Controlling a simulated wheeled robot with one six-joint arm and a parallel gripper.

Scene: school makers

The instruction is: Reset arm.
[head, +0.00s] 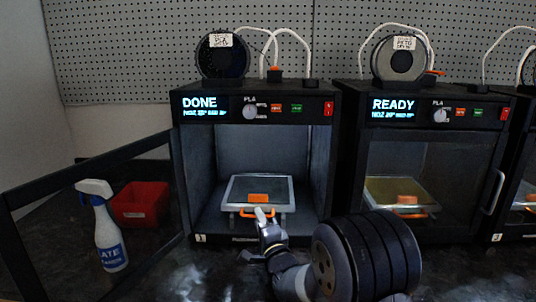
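My gripper (264,218) is low in the middle of the head view, in front of the open left printer (182,190). Its fingertips are at or just in front of the orange handle (248,213) of the print plate. I cannot tell whether they touch the handle, or whether the fingers are open or shut. The plate (240,188) lies inside the printer with a small orange block (258,197) on it. The printer's display reads "DONE". My dark arm covers the lower middle of the view.
The left printer's door (75,163) is swung open to the left. A white spray bottle (107,230) and a red bin (141,203) show behind its pane. A closed printer (405,160) reading "READY" stands at the right. Part of another printer (520,180) shows at the right edge.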

